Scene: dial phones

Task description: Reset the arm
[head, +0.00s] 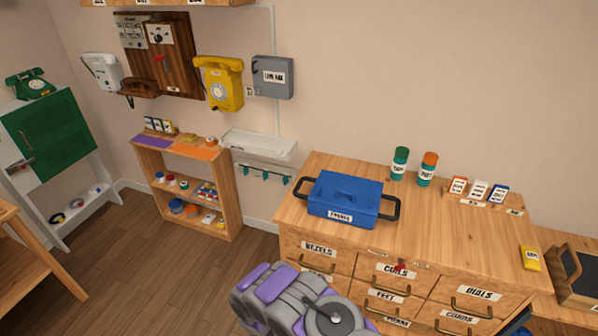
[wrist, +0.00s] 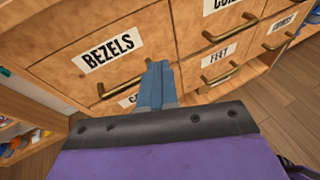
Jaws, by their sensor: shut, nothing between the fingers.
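My gripper (wrist: 156,80) shows in the wrist view as blue fingers closed together, with nothing between them. It points at the front of the wooden drawer cabinet (wrist: 185,30). The fingertips overlap the right end of the brass handle (wrist: 122,88) on the drawer labelled BEZELS (wrist: 110,50); I cannot tell whether they touch it. In the head view, my grey and purple arm (head: 300,302) is folded low in front of the cabinet (head: 440,240), and its fingers are not visible there. The drawers that show look closed.
A low shelf (head: 187,190) stands left of the cabinet. Phones, including a yellow one (head: 219,84), hang on the wall. Wooden floor is clear at left.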

